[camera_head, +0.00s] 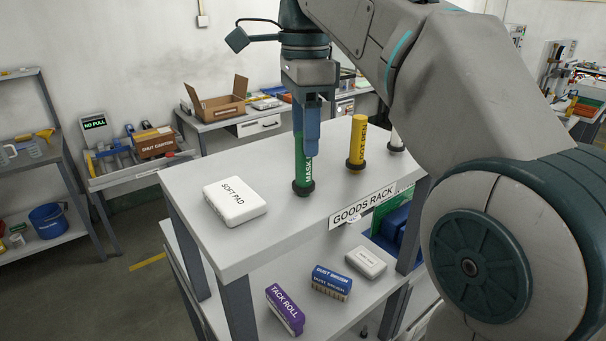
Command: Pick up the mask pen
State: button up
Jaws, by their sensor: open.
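The mask pen (302,172) is a green upright cylinder with the label "MASK" and a dark round foot, standing on the white top of the goods rack. My gripper (307,138) points down right at the pen, with its blue fingers beside the pen's upper part. The jaws are open. The near finger hides part of the pen's upper body, and the pen's top is hidden. I cannot tell whether the fingers touch it.
A yellow pen (357,143) stands to the right, and a white one (396,139) partly behind my arm. A white soft pad (235,201) lies left. The lower shelf holds a purple tack roll (285,309), a blue dust brush (331,282) and a white block (366,262).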

aim_at(303, 162)
jog(key=shift+s+a+f, duration=0.1)
jog(key=shift+s+f, duration=0.05)
jog(key=shift+f, duration=1.25)
jog(key=shift+s+a+f, duration=0.1)
jog(key=shift+f, duration=1.25)
grip_shut()
